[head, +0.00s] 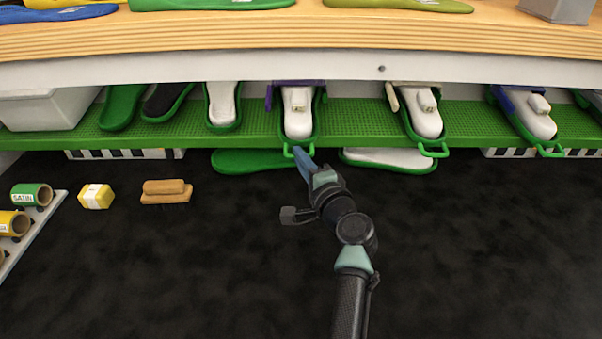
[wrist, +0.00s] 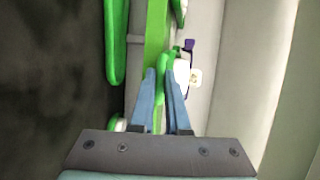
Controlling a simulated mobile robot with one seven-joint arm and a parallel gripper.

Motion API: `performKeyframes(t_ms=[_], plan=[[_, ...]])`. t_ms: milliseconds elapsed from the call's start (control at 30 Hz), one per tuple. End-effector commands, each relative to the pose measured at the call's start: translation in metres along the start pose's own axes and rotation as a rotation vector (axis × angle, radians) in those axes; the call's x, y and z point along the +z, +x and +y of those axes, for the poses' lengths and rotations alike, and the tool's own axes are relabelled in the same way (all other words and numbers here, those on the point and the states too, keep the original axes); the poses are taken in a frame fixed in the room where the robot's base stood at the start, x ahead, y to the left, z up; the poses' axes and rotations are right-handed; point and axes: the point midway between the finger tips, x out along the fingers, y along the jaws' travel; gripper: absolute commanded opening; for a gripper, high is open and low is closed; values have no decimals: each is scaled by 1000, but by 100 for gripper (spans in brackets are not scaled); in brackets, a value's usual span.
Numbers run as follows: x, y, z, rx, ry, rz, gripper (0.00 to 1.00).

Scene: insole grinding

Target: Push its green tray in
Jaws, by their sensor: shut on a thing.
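A green tray (head: 317,112) with a white form and a purple bracket (head: 270,97) sits in a slot under the bench, its looped handle (head: 287,150) at the front edge of the green shelf (head: 360,118). My gripper (head: 302,158) reaches up to this handle, and its blue fingertips are shut on it. In the wrist view, my gripper's fingers (wrist: 160,78) stand on either side of the green handle (wrist: 162,66). The purple bracket (wrist: 189,45) and white form (wrist: 181,76) show just beyond. The back of the tray is hidden under the bench.
Two similar trays with handles, one with a cream bracket (head: 393,97) and one with blue (head: 506,100), stand to the right. Green and white soles (head: 262,160) lie below the shelf. A yellow block (head: 96,196) and brown brush (head: 166,192) lie left on the dark floor.

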Motion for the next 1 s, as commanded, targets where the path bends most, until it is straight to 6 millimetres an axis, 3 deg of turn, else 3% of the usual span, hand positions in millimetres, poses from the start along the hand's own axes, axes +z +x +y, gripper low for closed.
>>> performKeyframes(t_ms=[500,533,667,1000], plan=[[-3,4,-5,-5,-2,4,0],[-3,4,-5,-6,-2,5,19],[-3,4,-4,-4,-2,4,42],[-2,2,-2,0,0,1,44]])
